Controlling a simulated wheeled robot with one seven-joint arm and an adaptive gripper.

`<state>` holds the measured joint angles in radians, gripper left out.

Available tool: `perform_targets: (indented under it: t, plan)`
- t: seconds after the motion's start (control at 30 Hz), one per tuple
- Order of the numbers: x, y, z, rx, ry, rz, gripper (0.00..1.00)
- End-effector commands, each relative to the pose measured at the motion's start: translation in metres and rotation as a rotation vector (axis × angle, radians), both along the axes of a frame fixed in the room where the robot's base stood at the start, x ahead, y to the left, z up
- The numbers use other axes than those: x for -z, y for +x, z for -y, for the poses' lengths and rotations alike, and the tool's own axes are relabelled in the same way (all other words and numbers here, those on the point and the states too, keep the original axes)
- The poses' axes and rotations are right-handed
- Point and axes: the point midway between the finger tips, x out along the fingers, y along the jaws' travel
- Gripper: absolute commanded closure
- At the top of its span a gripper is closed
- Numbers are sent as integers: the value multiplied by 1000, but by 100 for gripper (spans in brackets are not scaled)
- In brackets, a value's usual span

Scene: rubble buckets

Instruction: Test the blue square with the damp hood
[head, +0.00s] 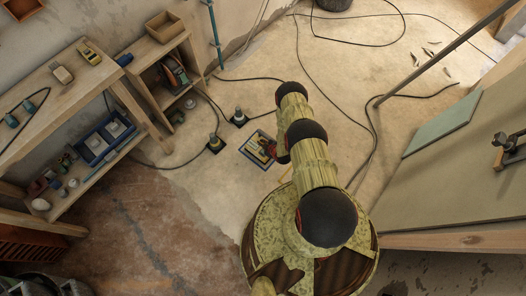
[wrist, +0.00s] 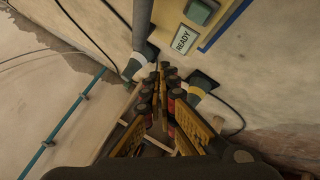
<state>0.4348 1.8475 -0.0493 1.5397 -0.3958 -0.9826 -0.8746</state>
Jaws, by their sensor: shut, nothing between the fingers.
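A square panel with a blue border (head: 250,151) lies on the floor. The wrist view shows its blue edge, a green button and a "READY" label (wrist: 184,39). Two small hood-like tools stand on dark square pads beside it, one nearer (head: 215,143) and one farther (head: 239,117). I cannot tell which is the damp hood. My gripper (wrist: 166,72) is shut and empty, its fingertips between the two tools in the wrist picture. My arm partly hides the panel.
Dark cables (head: 185,160) run across the floor around the tools. A wooden bench (head: 60,95) with shelves stands left, and a low shelf unit (head: 160,55) behind it. A large board (head: 455,170) and a slanted pole (head: 440,55) are right. Bare floor lies beyond the panel.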

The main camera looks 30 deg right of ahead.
Motion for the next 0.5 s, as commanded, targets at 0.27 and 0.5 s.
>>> perform_targets:
  t: [0.27,0.5]
  plan:
    - [0,0,0,-12,-12,-1,100]
    - [7,-1,0,-11,-12,-3,100]
